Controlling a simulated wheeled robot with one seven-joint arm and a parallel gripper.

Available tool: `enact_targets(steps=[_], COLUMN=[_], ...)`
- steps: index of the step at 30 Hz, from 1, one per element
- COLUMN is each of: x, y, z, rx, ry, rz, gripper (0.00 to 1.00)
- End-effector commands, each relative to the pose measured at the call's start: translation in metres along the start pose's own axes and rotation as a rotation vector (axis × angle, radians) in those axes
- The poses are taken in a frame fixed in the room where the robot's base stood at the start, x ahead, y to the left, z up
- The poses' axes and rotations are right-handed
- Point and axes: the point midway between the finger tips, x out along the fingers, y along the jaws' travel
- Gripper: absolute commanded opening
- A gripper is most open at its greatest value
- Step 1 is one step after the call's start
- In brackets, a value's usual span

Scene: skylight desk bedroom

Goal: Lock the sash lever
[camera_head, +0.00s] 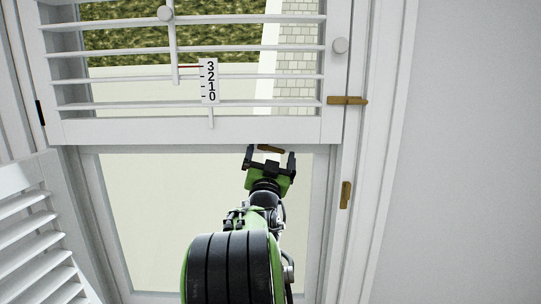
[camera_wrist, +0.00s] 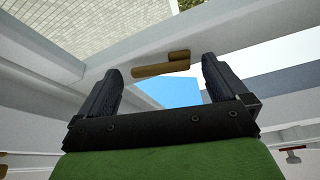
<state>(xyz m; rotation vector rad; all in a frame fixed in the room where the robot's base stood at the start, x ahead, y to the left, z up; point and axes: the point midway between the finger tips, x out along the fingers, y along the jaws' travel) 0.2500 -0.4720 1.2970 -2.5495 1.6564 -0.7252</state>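The sash lever is a small brass lever (camera_head: 270,149) on the rail where the upper and lower window parts meet, just below the shutter's bottom rail. In the wrist view the brass lever (camera_wrist: 161,64) lies nearly level, slightly tilted up to the right, with a thicker knob at its right end. My gripper (camera_head: 270,160) is open just below it. In the wrist view my gripper's two dark fingers (camera_wrist: 160,84) stand apart, with the lever beyond and between their tips. No contact shows. I cannot tell whether the lever is locked.
A louvred shutter (camera_head: 230,131) with a 0–3 scale (camera_head: 209,82) covers the upper window. Brass catches sit on the right frame, one level (camera_head: 347,100) and one upright (camera_head: 346,195). Another louvred shutter (camera_head: 35,240) stands at lower left. A bare wall (camera_head: 470,160) is at right.

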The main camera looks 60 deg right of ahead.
Motion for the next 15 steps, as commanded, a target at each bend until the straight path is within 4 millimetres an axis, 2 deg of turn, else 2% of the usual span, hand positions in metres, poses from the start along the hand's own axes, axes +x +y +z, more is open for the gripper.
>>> enact_targets(steps=[1, 2, 10, 15], x=[-0.0002, -0.0002, -0.0005, 0.0005], y=[-0.0001, -0.0001, 0.0001, 0.0010], z=[0.0001, 0.0001, 0.0001, -0.0013], rx=[0.000, 0.000, 0.000, -0.030], ry=[0.000, 0.000, 0.000, -0.003], rz=[0.000, 0.000, 0.000, -0.010], gripper=[0.94, 0.89, 0.48, 0.46])
